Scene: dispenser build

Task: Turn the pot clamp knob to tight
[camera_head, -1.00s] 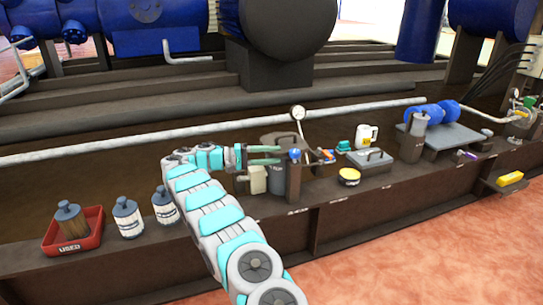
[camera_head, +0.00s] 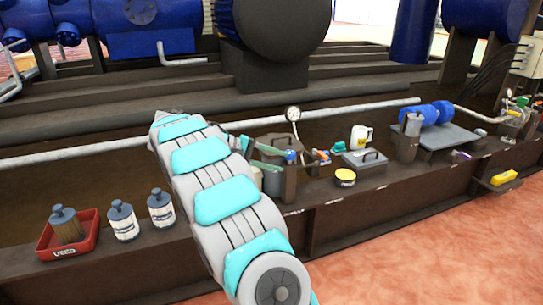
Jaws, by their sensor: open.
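A small blue knob (camera_head: 291,157), which looks like the pot clamp knob, sits at the top of a dark upright post (camera_head: 290,184). A grey pot (camera_head: 272,183) stands just left of the post, partly hidden. My gripper (camera_head: 281,160) is open, with its two green fingers pointing right and their tips close to the knob. I cannot tell whether the fingers touch the knob or lie around it. My arm hides the gripper's base. The knob's setting is too small to read.
A gauge (camera_head: 293,114) stands behind the knob. Right of it are an orange-and-blue item (camera_head: 321,156), a yellow tin (camera_head: 345,177), a white mug (camera_head: 361,138) and a lidded box (camera_head: 365,158). Bottles (camera_head: 123,220) and a red tray (camera_head: 92,240) stand left of my arm.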

